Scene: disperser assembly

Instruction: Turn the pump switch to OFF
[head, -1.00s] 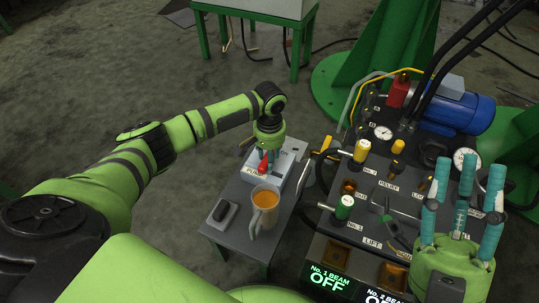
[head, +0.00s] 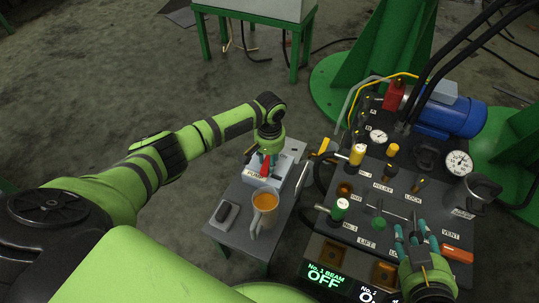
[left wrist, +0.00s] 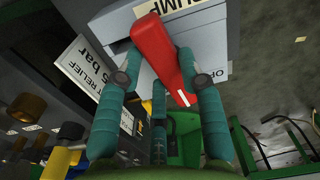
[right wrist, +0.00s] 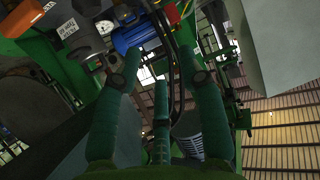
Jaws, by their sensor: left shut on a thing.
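The pump switch is a red lever (head: 265,169) on a light grey box (head: 288,165) on the small side table. In the left wrist view the red lever (left wrist: 160,55) lies between the fingers, with a partly cut-off label on the box (left wrist: 207,45) behind it. My left gripper (head: 267,158) points down and is shut on this lever. The lever's exact setting cannot be read. My right gripper (head: 413,232) is over the near right part of the control panel. Its fingers are apart and empty in the right wrist view (right wrist: 158,85).
An orange-filled mug (head: 264,212) and a small grey device (head: 225,213) stand on the side table (head: 247,238) close by. The control panel (head: 365,225) with knobs and levers is to the right. A blue motor (head: 450,117) stands behind it.

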